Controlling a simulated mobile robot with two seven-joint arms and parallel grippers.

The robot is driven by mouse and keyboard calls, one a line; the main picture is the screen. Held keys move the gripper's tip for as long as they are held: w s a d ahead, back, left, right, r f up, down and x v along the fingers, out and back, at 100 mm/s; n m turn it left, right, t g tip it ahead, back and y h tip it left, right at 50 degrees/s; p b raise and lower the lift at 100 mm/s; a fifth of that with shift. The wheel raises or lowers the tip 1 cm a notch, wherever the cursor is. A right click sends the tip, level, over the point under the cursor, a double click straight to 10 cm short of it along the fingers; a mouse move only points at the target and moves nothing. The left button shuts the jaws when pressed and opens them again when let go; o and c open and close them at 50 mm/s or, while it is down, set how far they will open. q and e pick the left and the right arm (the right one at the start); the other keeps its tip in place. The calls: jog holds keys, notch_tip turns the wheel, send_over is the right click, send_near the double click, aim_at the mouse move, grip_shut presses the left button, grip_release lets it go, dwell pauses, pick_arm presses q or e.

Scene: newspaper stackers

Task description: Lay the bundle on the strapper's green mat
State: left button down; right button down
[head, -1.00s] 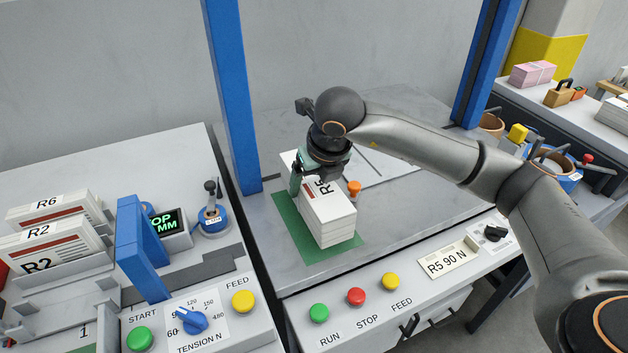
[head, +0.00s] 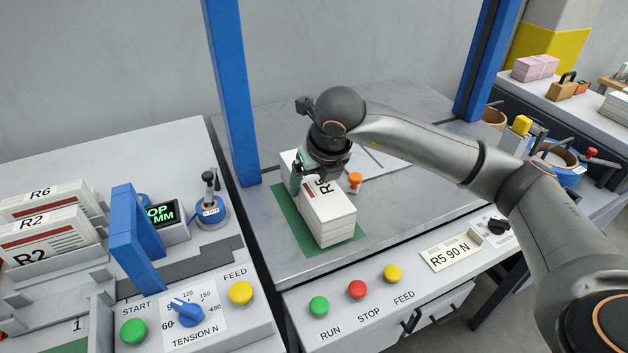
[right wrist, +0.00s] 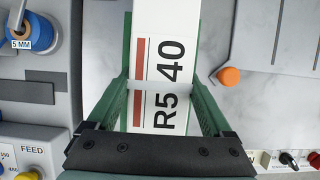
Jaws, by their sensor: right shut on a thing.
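The white bundle (head: 328,217) with an R5 label is over the strapper's green mat (head: 300,238) in the head view. Mat shows along its left side and at its near end. I cannot tell whether its underside touches the mat. My right gripper (head: 310,178) is shut on the bundle from above, at its far part. In the right wrist view the two green fingers (right wrist: 163,90) lie along both sides of the bundle (right wrist: 160,50), with "R5 40" readable. My left gripper is not in view.
An orange knob (head: 355,181) stands close to the bundle's right side. Blue posts (head: 232,95) rise behind. The RUN, STOP and FEED buttons (head: 357,289) line the front panel. R2 and R6 stacks (head: 40,240) lie on the left bench.

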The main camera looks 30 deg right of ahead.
jog(key=shift+f+b, duration=0.35)
jog(key=shift+b, duration=0.05)
